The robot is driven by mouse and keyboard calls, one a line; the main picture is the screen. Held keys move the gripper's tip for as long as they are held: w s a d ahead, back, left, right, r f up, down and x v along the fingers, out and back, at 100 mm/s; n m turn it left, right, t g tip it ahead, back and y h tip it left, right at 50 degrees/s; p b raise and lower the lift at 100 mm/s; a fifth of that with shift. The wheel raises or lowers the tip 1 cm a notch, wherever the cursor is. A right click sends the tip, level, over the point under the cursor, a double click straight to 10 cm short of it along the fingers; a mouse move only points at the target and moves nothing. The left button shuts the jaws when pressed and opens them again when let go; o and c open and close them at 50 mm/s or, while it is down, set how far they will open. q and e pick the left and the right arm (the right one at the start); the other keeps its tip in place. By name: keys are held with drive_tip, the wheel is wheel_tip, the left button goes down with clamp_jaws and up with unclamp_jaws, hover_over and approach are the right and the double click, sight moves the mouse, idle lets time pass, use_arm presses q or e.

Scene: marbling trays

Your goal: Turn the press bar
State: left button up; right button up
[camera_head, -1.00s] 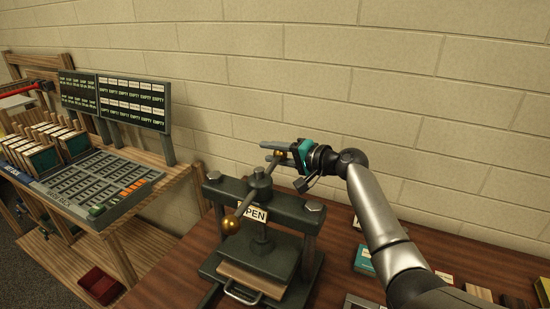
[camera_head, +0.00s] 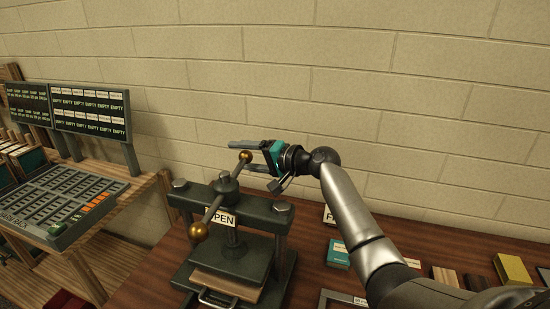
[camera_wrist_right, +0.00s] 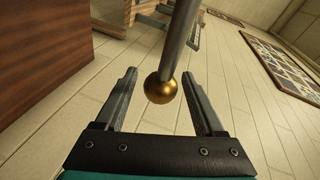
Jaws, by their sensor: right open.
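The press (camera_head: 238,243) is a dark metal frame on the brown table. Its press bar (camera_head: 213,207) is a grey rod across the top of the screw, with a brass ball at each end. A sign partly hidden by the bar reads "PEN" where visible. My right gripper (camera_head: 238,156) is at the bar's far ball, its fingers on either side of it. In the right wrist view, the brass ball (camera_wrist_right: 161,88) sits between the two open fingers with gaps on both sides. My left gripper is not in view.
A wooden bench at left holds a slotted grey panel (camera_head: 62,203) and display boards (camera_head: 91,112) with "EMPTY" labels. A teal box (camera_head: 338,254) and a yellow block (camera_head: 513,269) lie on the table right of the press. A block wall stands behind.

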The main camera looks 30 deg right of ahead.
drive_tip(key=v, duration=1.3)
drive_tip(key=shift+s, duration=0.2)
drive_tip(key=shift+r, duration=0.1)
